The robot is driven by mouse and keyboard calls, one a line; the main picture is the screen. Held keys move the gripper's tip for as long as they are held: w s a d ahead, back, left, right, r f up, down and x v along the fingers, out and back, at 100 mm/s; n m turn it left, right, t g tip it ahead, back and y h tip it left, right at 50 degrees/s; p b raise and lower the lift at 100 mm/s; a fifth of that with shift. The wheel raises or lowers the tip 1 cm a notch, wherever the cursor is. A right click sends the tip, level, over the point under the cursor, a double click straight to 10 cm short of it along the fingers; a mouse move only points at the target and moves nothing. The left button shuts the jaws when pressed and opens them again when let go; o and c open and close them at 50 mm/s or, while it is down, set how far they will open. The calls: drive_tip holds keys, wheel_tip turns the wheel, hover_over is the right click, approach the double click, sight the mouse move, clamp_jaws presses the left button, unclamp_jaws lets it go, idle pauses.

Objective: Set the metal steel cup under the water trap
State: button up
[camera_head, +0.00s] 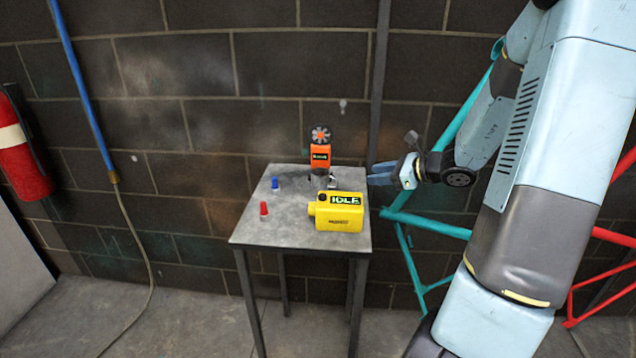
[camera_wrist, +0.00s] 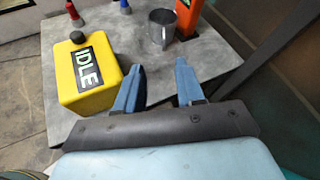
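The steel cup (camera_wrist: 162,30) stands upright on the grey table between the yellow box and the orange device, in the wrist view. In the head view only a small part of what looks like the cup (camera_head: 332,182) shows behind the yellow box. My gripper (camera_wrist: 160,66) is open and empty, its two blue fingers apart and pointing toward the cup, which is beyond the fingertips. In the head view my gripper (camera_head: 381,174) is at the table's right edge. I cannot clearly make out a water trap; a blue pipe (camera_head: 88,95) with a brass end runs down the wall.
The table (camera_head: 270,225) bears a yellow box (camera_head: 338,212) marked IDLE, an orange device (camera_head: 320,158), a red cap (camera_head: 264,208) and a blue cap (camera_head: 275,183). A teal frame (camera_head: 437,228) stands right of the table. A fire extinguisher (camera_head: 25,160) hangs at left.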

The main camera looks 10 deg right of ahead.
approach(324, 181)
drive_tip(key=shift+m+t, duration=0.3)
drive_tip(key=shift+m, duration=0.1)
drive_tip(key=w, duration=0.1)
drive_tip(key=w+a+f, duration=0.1)
drive_tip(key=w, duration=0.1)
drive_tip(key=w+f, duration=0.1)
drive_tip(key=shift+w+a+f, duration=0.2)
drive_tip(key=shift+w+a, duration=0.15)
drive_tip(key=shift+a, duration=0.05)
clamp_jaws()
idle(0.3)
